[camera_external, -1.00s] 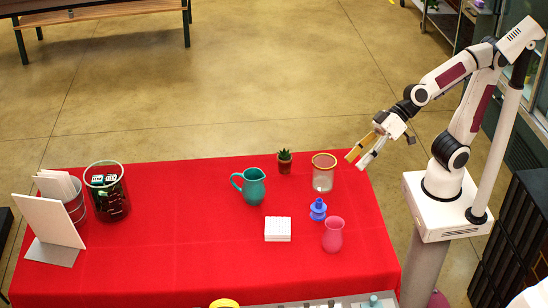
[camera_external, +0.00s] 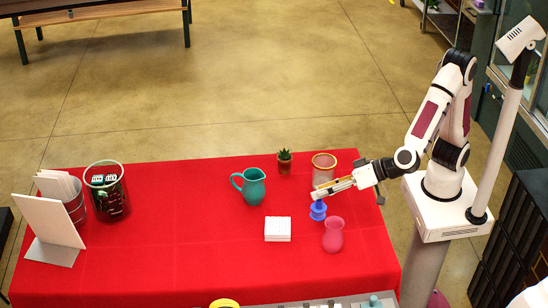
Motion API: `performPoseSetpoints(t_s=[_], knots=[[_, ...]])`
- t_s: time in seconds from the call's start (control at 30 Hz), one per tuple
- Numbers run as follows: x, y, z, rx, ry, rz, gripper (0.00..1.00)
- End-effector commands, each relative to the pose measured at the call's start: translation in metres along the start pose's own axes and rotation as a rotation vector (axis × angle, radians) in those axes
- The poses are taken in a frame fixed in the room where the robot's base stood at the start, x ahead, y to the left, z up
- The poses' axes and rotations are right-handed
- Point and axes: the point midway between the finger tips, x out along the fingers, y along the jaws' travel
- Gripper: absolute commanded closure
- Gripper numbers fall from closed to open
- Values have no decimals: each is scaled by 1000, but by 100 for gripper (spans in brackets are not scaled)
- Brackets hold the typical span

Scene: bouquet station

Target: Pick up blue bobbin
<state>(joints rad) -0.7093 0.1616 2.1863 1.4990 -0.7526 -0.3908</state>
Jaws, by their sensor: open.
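The blue bobbin (camera_external: 318,212) stands upright on the red tablecloth, toward the right side of the table. My gripper (camera_external: 316,192) is at the bobbin's top, with its fingers reaching in from the right. The fingers cover the bobbin's upper part in this view. My gripper is open. Whether the fingers touch the bobbin or straddle it cannot be told from here.
A pink vase (camera_external: 333,236) stands close in front of the bobbin. A gold-rimmed glass jar (camera_external: 323,163) is just behind my gripper. A white stack (camera_external: 278,229), a teal pitcher (camera_external: 253,187) and a small potted plant (camera_external: 284,162) are nearby. The red table (camera_external: 170,245) is clear at centre left.

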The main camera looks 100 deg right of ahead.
Motion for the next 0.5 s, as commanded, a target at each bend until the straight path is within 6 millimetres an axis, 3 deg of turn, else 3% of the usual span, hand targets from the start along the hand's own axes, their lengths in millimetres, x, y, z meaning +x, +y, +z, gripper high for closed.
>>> performPoseSetpoints(t_s=[0.23, 0.5], knots=[[-1, 38, 39, -39, 88, 222, 43], [-24, 80, 73, -135, 181, 444, 43]])
